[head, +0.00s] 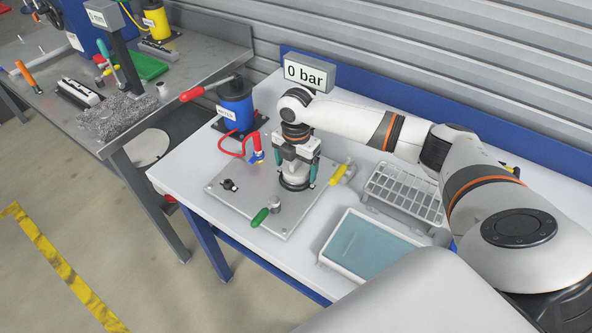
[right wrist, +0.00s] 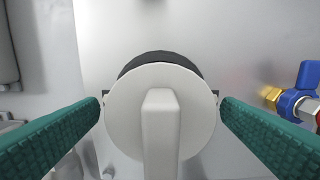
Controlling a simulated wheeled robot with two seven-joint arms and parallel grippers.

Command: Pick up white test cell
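The white test cell (right wrist: 125,120) is a round white body with a raised bar across its top and a dark ring behind it. In the head view it stands on the metal plate (head: 240,202), below my right gripper (head: 295,168), partly hidden by it. My right gripper has green fingers. In the right wrist view its fingertips (right wrist: 160,105) are wide apart, one on each side of the cell's round edge and very close to it. I cannot tell whether they touch it. My left gripper is not in view.
A white wire rack (head: 403,194) and a white tray with a teal inside (head: 365,248) lie right. A blue canister (head: 235,107) and a "0 bar" display (head: 308,73) stand behind.

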